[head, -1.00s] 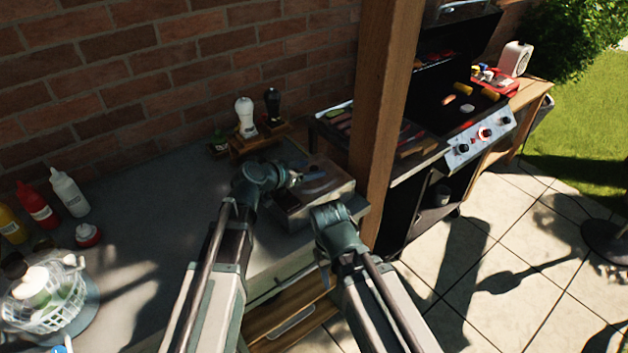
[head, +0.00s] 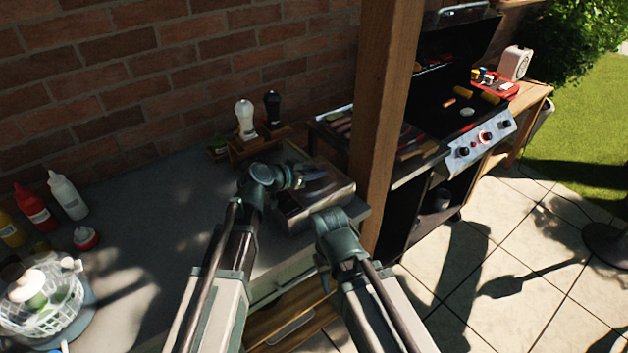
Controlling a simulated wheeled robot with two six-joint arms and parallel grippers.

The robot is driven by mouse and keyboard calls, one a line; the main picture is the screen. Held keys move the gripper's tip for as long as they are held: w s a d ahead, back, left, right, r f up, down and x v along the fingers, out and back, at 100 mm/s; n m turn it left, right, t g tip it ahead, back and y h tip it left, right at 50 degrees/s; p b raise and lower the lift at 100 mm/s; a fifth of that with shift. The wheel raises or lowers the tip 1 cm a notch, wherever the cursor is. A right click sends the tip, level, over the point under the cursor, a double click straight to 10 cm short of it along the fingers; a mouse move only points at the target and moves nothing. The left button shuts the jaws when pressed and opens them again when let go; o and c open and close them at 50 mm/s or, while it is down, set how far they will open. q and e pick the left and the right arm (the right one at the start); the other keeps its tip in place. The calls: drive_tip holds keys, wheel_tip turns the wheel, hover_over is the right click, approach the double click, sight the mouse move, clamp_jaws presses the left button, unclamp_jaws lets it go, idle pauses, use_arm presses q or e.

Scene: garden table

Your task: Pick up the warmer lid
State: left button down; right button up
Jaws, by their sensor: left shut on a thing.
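The warmer (head: 298,218) is a low metal box near the right end of the grey counter, beside the wooden post. Its flat metal lid (head: 335,185) shows on top, partly hidden behind my left gripper. My left gripper (head: 312,176) is over the lid and shut on it, near the lid's middle; the exact grip point is too small and dark to make out. My right arm's wrist (head: 338,235) is in front of the warmer, low at the counter's front edge. The right fingers are hidden behind the wrist.
A wooden post (head: 385,130) rises just right of the warmer. Salt and pepper mills (head: 246,118) stand behind it on a wooden stand. Sauce bottles (head: 68,195) and a white basket (head: 42,300) are at the left. The counter's middle is clear. A grill (head: 480,145) stands at the right.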

use_arm(q)
wheel_tip(320, 180, up, 10)
drive_tip(key=p, duration=1)
